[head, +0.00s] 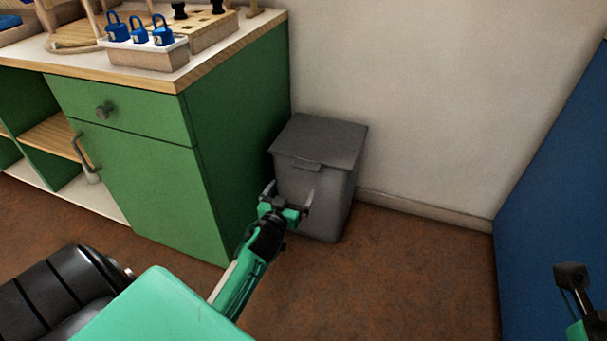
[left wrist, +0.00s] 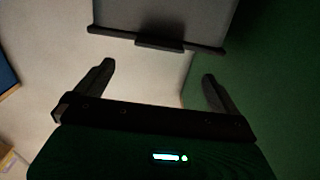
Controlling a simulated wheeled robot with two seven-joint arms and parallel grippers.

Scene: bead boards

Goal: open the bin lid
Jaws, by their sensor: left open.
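The grey bin (head: 312,185) stands on the floor in the corner between the green cabinet and the white wall. Its lid (head: 320,140) is shut, with a small tab (head: 307,165) at the middle of its front edge.
The green cabinet (head: 235,140) stands close at the bin's left. On its top are a box with blue padlocks (head: 145,50) and a wooden block with holes (head: 210,30). A blue panel (head: 555,190) bounds the right. Brown floor (head: 400,260) is free between bin and panel.

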